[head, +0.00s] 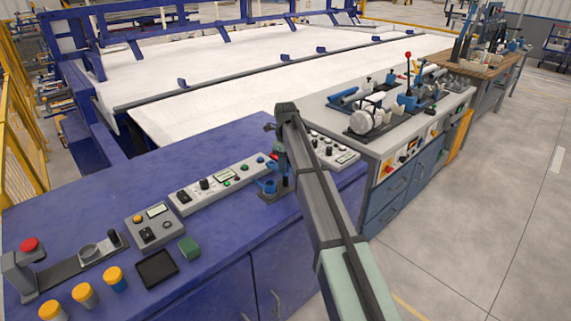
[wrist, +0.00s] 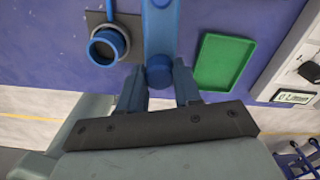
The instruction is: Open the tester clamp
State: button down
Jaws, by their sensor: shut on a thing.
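The tester clamp (wrist: 160,35) shows in the wrist view as a blue bar with a round blue end, at the top centre. My gripper (wrist: 158,77) has its two blue fingers on either side of that round end and is shut on it. A blue ring (wrist: 106,47) on a dark plate lies just left of the bar. In the head view my gripper (head: 277,160) points down over the blue bench, with blue clamp parts (head: 267,186) low beside it. My arm hides part of the clamp there.
A green tray (wrist: 224,62) lies close right of the clamp in the wrist view. A control panel (head: 222,180) with buttons stands left of my gripper on the blue bench (head: 100,208). A grey-topped bench (head: 330,110) with fixtures stands to the right.

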jog(key=shift+m, duration=0.7)
jog(key=c, duration=0.8)
grip_release()
notch_tip(320, 180, up, 14)
jog(key=shift+f, duration=0.1)
